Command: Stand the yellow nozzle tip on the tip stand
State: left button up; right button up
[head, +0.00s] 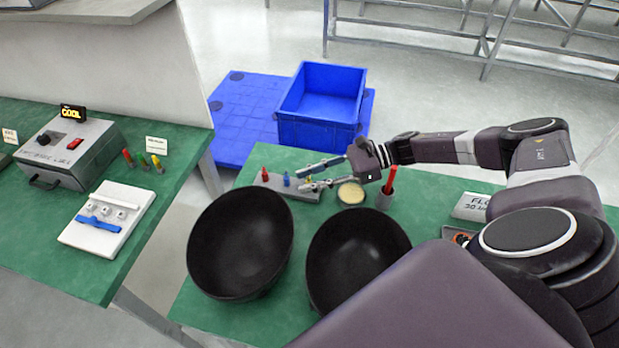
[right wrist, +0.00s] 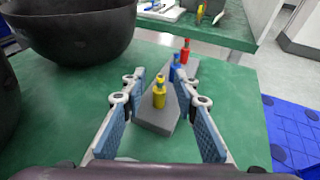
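The yellow nozzle tip (right wrist: 159,94) stands upright on the near end of the grey tip stand (right wrist: 155,118) in the right wrist view. Behind it in the same row stand a blue tip (right wrist: 175,68) and a red tip (right wrist: 185,52). In the head view the stand (head: 275,186) shows its red and blue tips, with the yellow one largely hidden at my gripper. My right gripper (head: 303,180) is open, its blue-padded fingers on either side of the yellow tip with a gap to each. My left gripper is not in view.
Two black bowls (head: 240,245) (head: 355,255) stand close in front of the stand. A cream round dish (head: 351,193) and a cup with a red item (head: 385,196) are to the right. A blue crate (head: 322,105) stands beyond the table. The left table holds a grey device (head: 72,150).

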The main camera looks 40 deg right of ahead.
jog(key=shift+r, duration=0.1)
jog(key=shift+r+p, duration=0.2)
jog(key=shift+p, duration=0.1)
jog(key=b+v, duration=0.1)
jog(key=v, duration=0.2)
jog(key=b+v, duration=0.1)
jog(key=v, duration=0.3)
jog(key=b+v, duration=0.2)
jog(key=v, duration=0.2)
jog(key=shift+f, duration=0.25)
jog(key=shift+s+d+r, duration=0.2)
jog(key=shift+d+r, duration=0.1)
jog(key=shift+d, duration=0.15)
